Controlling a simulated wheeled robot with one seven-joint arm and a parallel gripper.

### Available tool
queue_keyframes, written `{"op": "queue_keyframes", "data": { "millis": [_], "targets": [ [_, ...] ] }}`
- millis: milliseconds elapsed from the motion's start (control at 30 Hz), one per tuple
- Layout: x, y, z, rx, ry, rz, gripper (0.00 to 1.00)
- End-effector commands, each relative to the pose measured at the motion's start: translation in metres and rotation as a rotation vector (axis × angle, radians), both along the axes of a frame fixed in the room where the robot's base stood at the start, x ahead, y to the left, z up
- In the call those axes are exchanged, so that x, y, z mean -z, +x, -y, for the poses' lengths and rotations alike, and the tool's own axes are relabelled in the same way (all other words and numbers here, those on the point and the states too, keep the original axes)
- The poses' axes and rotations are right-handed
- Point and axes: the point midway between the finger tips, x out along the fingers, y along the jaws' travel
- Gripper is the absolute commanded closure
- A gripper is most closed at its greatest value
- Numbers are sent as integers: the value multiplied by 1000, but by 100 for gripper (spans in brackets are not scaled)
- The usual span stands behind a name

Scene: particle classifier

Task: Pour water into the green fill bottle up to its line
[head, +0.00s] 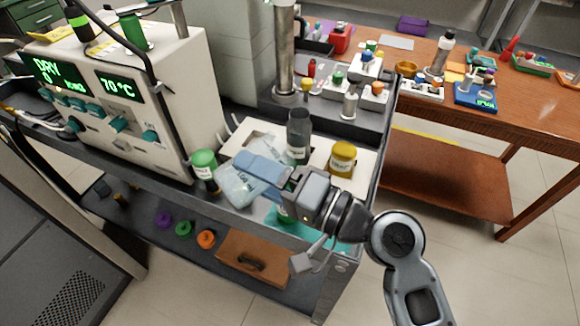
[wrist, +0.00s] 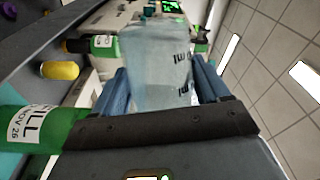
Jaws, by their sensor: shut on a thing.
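My gripper (head: 262,172) has blue fingers and is shut on a clear plastic beaker (head: 236,186), over the front of the bench. In the wrist view the beaker (wrist: 158,62) stands between the two fingers, with "ml" marks on its side. It looks pale blue; I cannot make out the water level. The green fill bottle (wrist: 35,128), labelled "FILL NOV 26", lies at the left edge of the wrist view, close beside the gripper.
A dark grey bottle (head: 298,135) and a yellow bottle (head: 342,158) stand behind the gripper. A white instrument (head: 150,90) fills the left. A teal mat (head: 325,240) lies at the front edge.

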Motion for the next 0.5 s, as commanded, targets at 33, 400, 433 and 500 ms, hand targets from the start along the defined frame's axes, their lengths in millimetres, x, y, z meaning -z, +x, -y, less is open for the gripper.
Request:
{"op": "queue_keyframes", "data": {
  "millis": [33, 400, 433, 500],
  "targets": [
    [0, -1, -1, -2, -14, 12, 70],
    [6, -4, -5, 3, -207, 178, 70],
    [3, -4, -5, 3, -221, 189, 70],
    [-3, -4, -5, 1, -254, 216, 70]
  ]
}}
